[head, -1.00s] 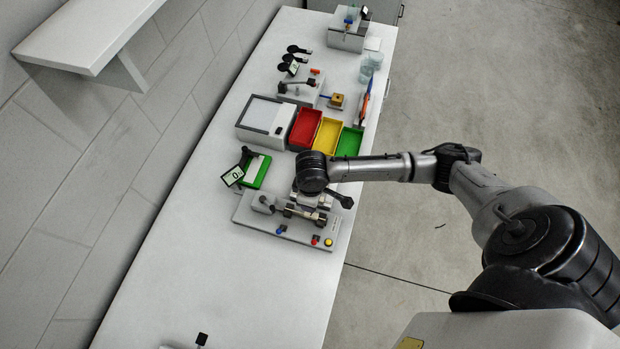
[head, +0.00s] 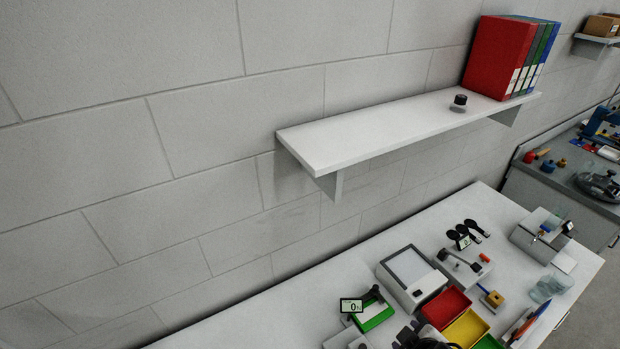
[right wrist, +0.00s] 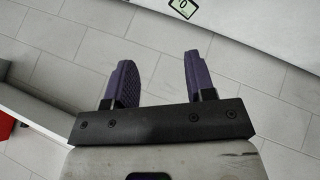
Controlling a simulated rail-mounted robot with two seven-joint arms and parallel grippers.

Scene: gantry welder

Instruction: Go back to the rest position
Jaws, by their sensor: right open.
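My right gripper (right wrist: 158,75) shows in the right wrist view with its two purple fingers spread apart and nothing between them. Behind the fingers is the tiled grey wall. In the head view a dark part of my right arm shows at the bottom edge, beside the red bin (head: 445,306), and the gripper itself cannot be made out there. My left gripper is in neither current view.
The white bench (head: 335,285) holds a box with a pale panel (head: 410,275), a yellow bin (head: 466,329), a green device with a display (head: 374,314) and several tools. Above it, a wall shelf (head: 375,137) carries binders (head: 497,58) and a small dark knob (head: 460,100).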

